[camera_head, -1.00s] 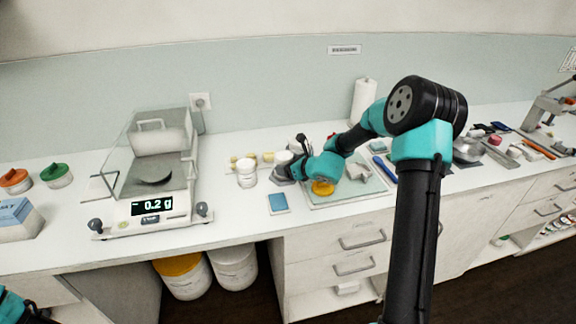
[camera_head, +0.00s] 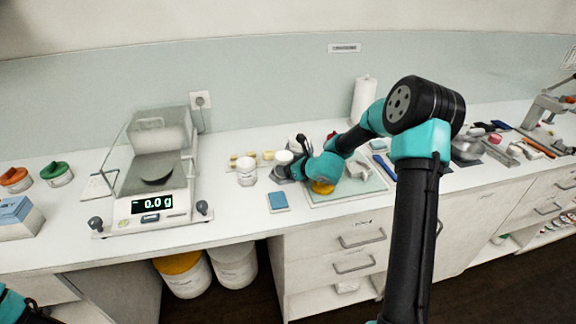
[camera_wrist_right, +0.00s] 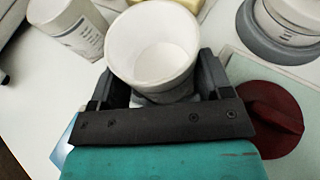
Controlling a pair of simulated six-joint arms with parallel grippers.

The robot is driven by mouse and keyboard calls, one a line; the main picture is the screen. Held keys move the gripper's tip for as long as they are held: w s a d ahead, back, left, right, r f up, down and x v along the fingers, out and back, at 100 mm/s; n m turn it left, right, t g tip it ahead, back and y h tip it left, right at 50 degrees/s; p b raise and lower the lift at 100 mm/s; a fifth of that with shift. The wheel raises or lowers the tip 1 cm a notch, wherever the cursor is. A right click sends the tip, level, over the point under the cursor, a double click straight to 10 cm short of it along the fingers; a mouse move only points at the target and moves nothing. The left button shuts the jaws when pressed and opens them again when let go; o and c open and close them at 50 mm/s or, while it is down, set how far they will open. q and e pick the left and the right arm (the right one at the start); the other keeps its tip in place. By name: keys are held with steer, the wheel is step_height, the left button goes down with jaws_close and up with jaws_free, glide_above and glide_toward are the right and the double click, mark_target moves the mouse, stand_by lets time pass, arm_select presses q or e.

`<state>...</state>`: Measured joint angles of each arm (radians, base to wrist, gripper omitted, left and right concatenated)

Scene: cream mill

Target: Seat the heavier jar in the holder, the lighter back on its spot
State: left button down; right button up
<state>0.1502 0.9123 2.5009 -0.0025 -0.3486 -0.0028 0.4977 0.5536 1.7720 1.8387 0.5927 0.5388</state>
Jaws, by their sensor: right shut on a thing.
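My right gripper (camera_wrist_right: 152,88) is shut on an open white jar (camera_wrist_right: 155,50), which stands upright between the fingers; it looks empty inside. In the head view the held jar (camera_head: 284,157) is at the gripper, near the mat's left edge. A second white jar with a printed label (camera_head: 246,172) stands on the bench to its left and also shows in the wrist view (camera_wrist_right: 66,22). Another white jar (camera_wrist_right: 292,18) sits in a round grey base (camera_wrist_right: 262,42), possibly the holder. The balance (camera_head: 152,204) reads about 0.0 g and its pan (camera_head: 155,180) is bare.
A pale green mat (camera_head: 350,194) lies under my right arm, with a yellow round thing (camera_head: 322,187) on it. A dark red round thing (camera_wrist_right: 270,118) shows in the wrist view. A blue pad (camera_head: 278,201) lies in front. Bench space between balance and labelled jar is clear.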

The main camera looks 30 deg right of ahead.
stand_by(0.9)
steer(key=o, duration=1)
steer(key=shift+s, duration=0.1)
steer(key=v, duration=1.2)
steer(key=shift+a, duration=0.1)
